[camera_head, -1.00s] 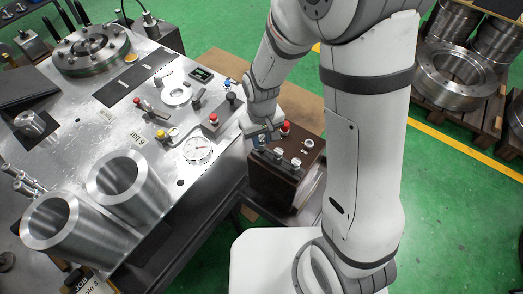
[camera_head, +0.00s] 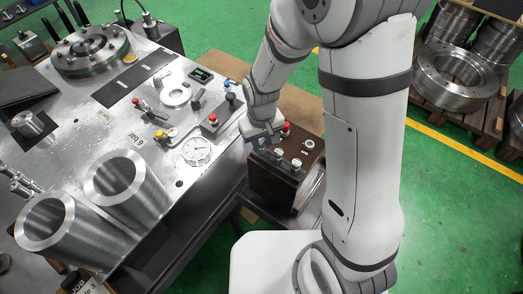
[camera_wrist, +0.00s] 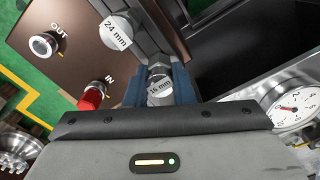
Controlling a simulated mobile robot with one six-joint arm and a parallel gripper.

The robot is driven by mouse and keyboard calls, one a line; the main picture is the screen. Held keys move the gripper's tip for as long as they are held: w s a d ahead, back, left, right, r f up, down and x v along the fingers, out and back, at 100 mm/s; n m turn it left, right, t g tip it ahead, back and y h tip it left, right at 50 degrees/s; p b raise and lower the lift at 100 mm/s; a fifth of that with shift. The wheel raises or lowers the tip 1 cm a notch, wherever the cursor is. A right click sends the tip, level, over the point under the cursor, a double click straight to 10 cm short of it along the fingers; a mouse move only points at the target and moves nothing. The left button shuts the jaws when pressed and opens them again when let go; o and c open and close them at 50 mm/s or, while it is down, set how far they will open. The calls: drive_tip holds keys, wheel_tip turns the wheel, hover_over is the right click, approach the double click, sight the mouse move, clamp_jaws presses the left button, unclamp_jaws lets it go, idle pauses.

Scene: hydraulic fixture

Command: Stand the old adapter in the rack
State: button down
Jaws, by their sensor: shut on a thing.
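In the head view my gripper (camera_head: 257,142) is at the left edge of the brown box (camera_head: 270,186). A grey bar, seemingly the rack (camera_wrist: 149,42), runs along the box edge in the wrist view. A fitting marked "24 mm" (camera_wrist: 117,33) stands beside it. I cannot tell whether the held adapter is seated in the rack or just above it.
The box top has an OUT port (camera_wrist: 45,45) with a silver fitting and an IN port with a red cap (camera_wrist: 93,96). A dial gauge (camera_head: 197,149) lies on the steel bench to the left. Large steel tubes (camera_head: 125,187) stand on that bench.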

sight(261, 141)
drive_tip(key=shift+f, duration=0.1)
drive_tip(key=c, duration=1.2)
unclamp_jaws()
drive_tip(key=shift+o, duration=0.2)
wheel_tip(261, 141, up, 8)
drive_tip(key=shift+f+p, duration=0.1)
drive_tip(key=shift+p, duration=0.45)
drive_tip(key=s+d+r+m+t+p, duration=0.1)
drive_tip(key=s+d+r+m+p, duration=0.1)
drive_tip(key=s+d+r+p, duration=0.2)
drive_tip(key=s+d+r+m+t+p, duration=0.1)
drive_tip(key=s+d+r+p, duration=0.4)
drive_tip(key=d+r, duration=0.5)
wheel_tip(261, 141, up, 8)
drive_tip(key=shift+s+d+r+m+t, duration=0.1)
drive_tip(key=shift+s+d+m+t, duration=0.25)
drive_tip(key=shift+s+m, duration=0.65)
